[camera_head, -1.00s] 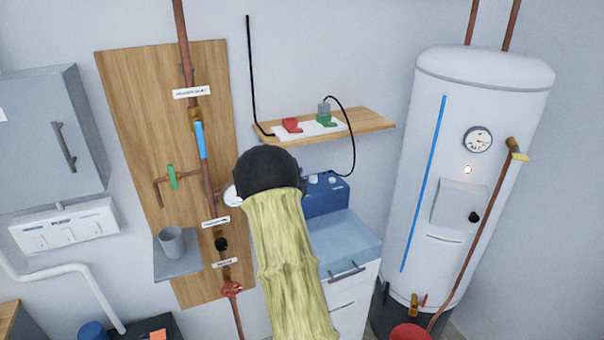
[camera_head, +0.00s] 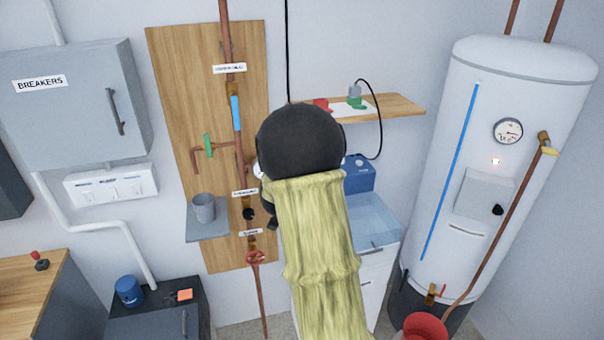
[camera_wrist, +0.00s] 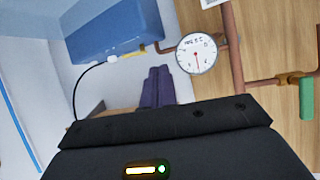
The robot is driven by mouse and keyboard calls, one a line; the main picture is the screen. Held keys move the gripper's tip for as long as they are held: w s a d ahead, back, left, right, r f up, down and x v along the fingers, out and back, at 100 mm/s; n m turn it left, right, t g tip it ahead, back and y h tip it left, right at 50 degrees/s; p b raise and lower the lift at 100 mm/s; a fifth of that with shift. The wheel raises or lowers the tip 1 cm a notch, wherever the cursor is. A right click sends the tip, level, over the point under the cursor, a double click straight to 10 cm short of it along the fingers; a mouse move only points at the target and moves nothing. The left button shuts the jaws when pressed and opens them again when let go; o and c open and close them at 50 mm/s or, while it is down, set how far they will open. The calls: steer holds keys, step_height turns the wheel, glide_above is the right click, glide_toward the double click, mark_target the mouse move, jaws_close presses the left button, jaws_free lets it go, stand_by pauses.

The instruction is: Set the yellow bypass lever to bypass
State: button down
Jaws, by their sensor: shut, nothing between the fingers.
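In the wrist view, which looks upside down, a small yellow part (camera_wrist: 133,54), probably the bypass lever, sticks out beside the blue box (camera_wrist: 115,28). It lies between that box and the white pressure gauge (camera_wrist: 196,54). My gripper (camera_wrist: 158,70) shows as two dark purple fingers, shut together and empty. In the picture its tips are just below and right of the yellow part, with no clear contact. In the head view my black wrist hides the fingers and the yellow part; the blue box (camera_head: 358,175) shows right of it.
A wooden board (camera_head: 175,90) carries a copper pipe with a blue lever (camera_head: 236,113) and a green lever (camera_head: 208,146). A grey cup (camera_head: 203,207) stands on a small shelf. A wooden shelf (camera_head: 400,105) and white tank (camera_head: 500,100) are to the right. A black cable (camera_wrist: 78,90) runs nearby.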

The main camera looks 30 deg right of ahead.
steer(key=s+a+f+n+g+y, duration=0.3)
steer(key=s+a+n+y, duration=0.15)
steer(key=s+a, duration=0.85)
steer(key=s+a+n+g+y, duration=0.1)
steer(key=s+a+g, duration=0.1)
steer(key=s+a, duration=0.2)
steer(key=s+a+f+n+g+y, duration=0.1)
steer(key=s+a+g, duration=0.2)
steer(key=s, duration=0.6)
steer(key=shift+s+a+f, duration=0.2)
steer(key=shift+s+a, duration=0.1)
steer(key=shift+a, duration=0.4)
steer(key=shift+n, duration=0.25)
